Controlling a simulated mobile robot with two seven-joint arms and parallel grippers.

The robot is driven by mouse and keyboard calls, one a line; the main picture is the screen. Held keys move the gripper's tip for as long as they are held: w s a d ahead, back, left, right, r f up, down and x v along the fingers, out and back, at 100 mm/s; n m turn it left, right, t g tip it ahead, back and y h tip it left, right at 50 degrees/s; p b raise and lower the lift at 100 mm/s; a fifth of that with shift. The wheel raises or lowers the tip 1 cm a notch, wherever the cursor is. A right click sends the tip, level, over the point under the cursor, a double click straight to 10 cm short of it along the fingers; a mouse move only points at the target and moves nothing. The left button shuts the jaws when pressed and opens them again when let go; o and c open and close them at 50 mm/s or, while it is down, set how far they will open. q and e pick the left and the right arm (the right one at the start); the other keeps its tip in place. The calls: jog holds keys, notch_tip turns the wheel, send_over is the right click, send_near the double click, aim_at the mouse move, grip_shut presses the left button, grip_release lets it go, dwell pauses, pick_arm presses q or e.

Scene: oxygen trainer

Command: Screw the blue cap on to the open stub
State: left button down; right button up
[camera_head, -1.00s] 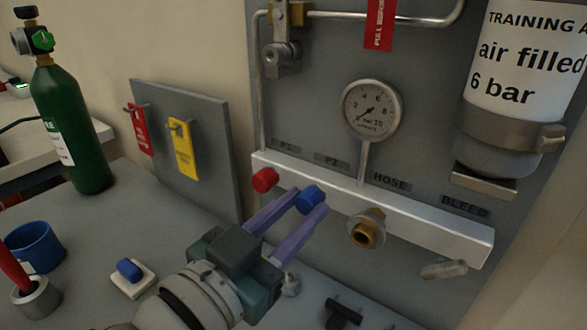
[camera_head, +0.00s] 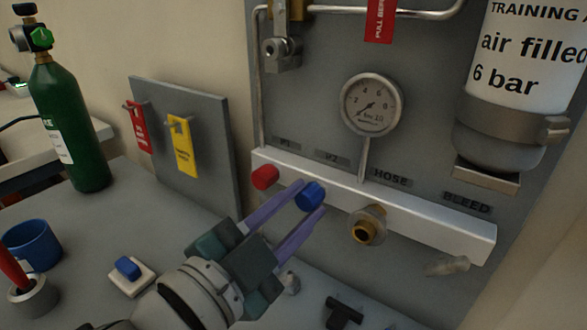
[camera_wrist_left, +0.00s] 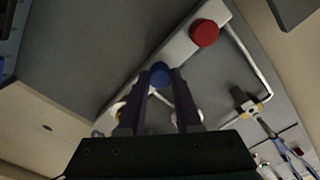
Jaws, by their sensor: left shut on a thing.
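The blue cap (camera_head: 310,196) is at the P2 position on the front of the silver manifold bar (camera_head: 430,222). My left gripper (camera_head: 312,203) is shut on it, with one purple finger on each side. The cap also shows between the fingertips in the left wrist view (camera_wrist_left: 159,75). The stub behind the cap is hidden, so I cannot tell how far on the cap sits. A red cap (camera_head: 265,177) sits at P1, left of the blue one; it also shows in the left wrist view (camera_wrist_left: 204,33). My right gripper is not in view.
A brass hose fitting (camera_head: 367,228) sticks out right of the blue cap. A gauge (camera_head: 371,104) is above. A second blue piece (camera_head: 128,268) lies on a white pad on the table. A blue cup (camera_head: 32,245) and a green cylinder (camera_head: 68,130) stand at left.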

pick_arm(q)
jog(key=shift+f+m, duration=0.1)
jog(key=shift+m, duration=0.6)
jog(key=shift+m+b, duration=0.3)
jog(key=shift+m, duration=0.7)
jog(key=shift+m+b, duration=0.4)
jog(key=shift+m, duration=1.3)
